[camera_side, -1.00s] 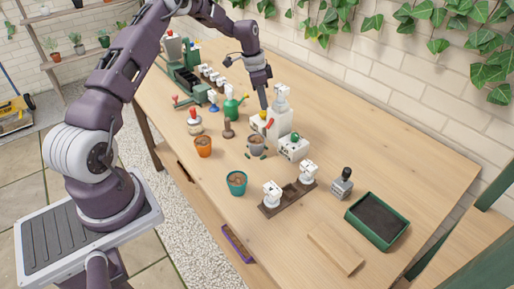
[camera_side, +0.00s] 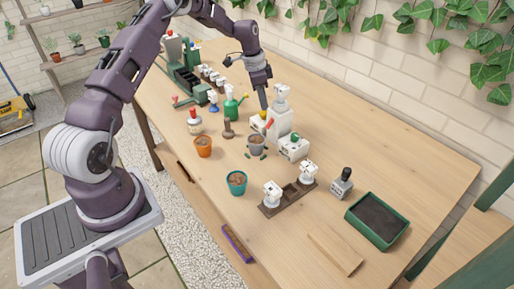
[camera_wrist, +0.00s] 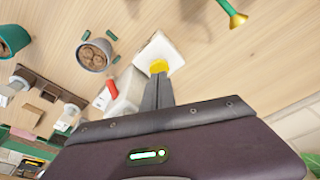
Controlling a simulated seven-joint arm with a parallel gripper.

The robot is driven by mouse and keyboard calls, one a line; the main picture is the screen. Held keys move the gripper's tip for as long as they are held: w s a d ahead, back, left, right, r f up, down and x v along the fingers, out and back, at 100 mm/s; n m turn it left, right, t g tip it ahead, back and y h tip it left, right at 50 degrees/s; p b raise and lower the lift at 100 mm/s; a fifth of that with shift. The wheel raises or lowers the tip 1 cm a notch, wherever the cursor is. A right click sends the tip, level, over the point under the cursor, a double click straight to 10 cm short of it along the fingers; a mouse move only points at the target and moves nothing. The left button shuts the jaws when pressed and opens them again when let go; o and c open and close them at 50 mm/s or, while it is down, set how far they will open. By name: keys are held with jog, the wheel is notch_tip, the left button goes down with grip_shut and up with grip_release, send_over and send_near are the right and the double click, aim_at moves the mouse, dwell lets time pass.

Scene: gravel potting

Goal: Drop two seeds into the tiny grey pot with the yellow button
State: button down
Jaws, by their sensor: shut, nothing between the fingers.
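The tiny grey pot (camera_side: 256,146) stands upright on the table before the white dispenser (camera_side: 279,124). The wrist view shows brown lumps inside the pot (camera_wrist: 94,56). Small dark green pieces lie around its base; I cannot tell whether they are seeds. The yellow button (camera_wrist: 158,67) sits on a white box behind and left of the dispenser; it also shows in the side view (camera_side: 263,115). My gripper (camera_side: 263,105) is shut and empty, pointing down with its fingertips at the button. The fingers (camera_wrist: 158,82) partly cover the button, and I cannot tell whether it is pressed.
A red lever (camera_side: 270,122) is on the dispenser's side. A white box with a green button (camera_side: 293,148) stands to its right. A green watering can (camera_side: 231,108), an orange pot (camera_side: 203,147) and a teal pot (camera_side: 237,183) stand nearby.

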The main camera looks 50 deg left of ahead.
jog(key=shift+f, duration=0.1)
jog(key=shift+x, duration=1.15)
jog(key=shift+s+a, duration=0.1)
jog(key=shift+s, duration=0.1)
jog(key=shift+w+v, duration=0.2)
jog(key=shift+v, duration=1)
jog(key=shift+f, duration=0.1)
jog(key=shift+x, duration=1.15)
jog(key=shift+s, duration=0.2)
jog(key=shift+w+v, duration=0.2)
jog(key=shift+v, duration=1.05)
